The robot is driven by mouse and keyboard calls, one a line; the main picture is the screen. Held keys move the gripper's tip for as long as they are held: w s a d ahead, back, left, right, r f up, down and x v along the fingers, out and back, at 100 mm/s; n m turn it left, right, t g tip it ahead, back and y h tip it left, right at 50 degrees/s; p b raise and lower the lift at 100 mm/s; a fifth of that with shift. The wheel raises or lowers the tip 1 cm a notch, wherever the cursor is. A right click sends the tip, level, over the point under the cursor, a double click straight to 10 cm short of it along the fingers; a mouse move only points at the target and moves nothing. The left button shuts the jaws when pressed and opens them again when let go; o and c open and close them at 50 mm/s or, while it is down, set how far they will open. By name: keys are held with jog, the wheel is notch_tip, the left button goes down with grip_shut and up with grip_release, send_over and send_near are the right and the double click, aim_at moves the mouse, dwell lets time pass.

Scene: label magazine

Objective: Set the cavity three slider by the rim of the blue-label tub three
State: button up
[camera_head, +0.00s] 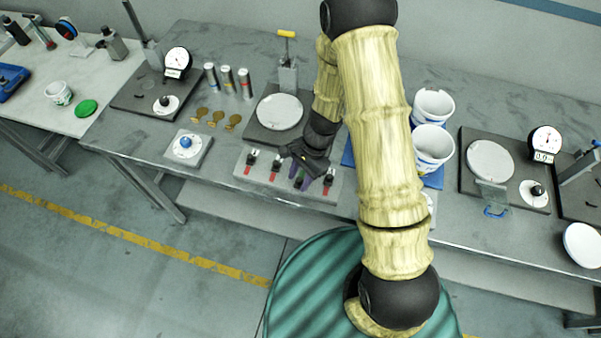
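A pale plate (262,183) near the front edge of the table carries a row of several small sliders with dark knobs and red marks. The leftmost slider (251,160) and the second slider (275,166) stand clear. My gripper (303,180) is low over the right half of the plate, at the third slider, and partly covers it. I cannot tell whether its fingers touch or hold a knob. Two white tubs with blue labels, the rear tub (433,104) and the front tub (432,146), stand right of my arm on a blue mat (436,178). My arm hides part of that area; I cannot read tub numbers.
A round white plate on a dark base (279,113) stands behind my gripper. A dial gauge station (490,160) is at right. The table's back strip is clear.

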jog(key=b+v, duration=0.1)
jog(key=v, duration=1.6)
jog(key=shift+r+b, duration=0.2)
jog(key=shift+b, duration=0.2)
jog(key=shift+s, duration=0.1)
jog(key=s+d+r+n+t+h, duration=0.3)
jog(key=s+d+n+t, duration=0.2)
jog(key=s+d+n, duration=0.2)
jog(key=s+n, duration=0.2)
jog(key=n, duration=0.1)
jog(key=shift+r+n+h, duration=0.2)
jog(key=shift+n+h, duration=0.2)
dwell(3.3)
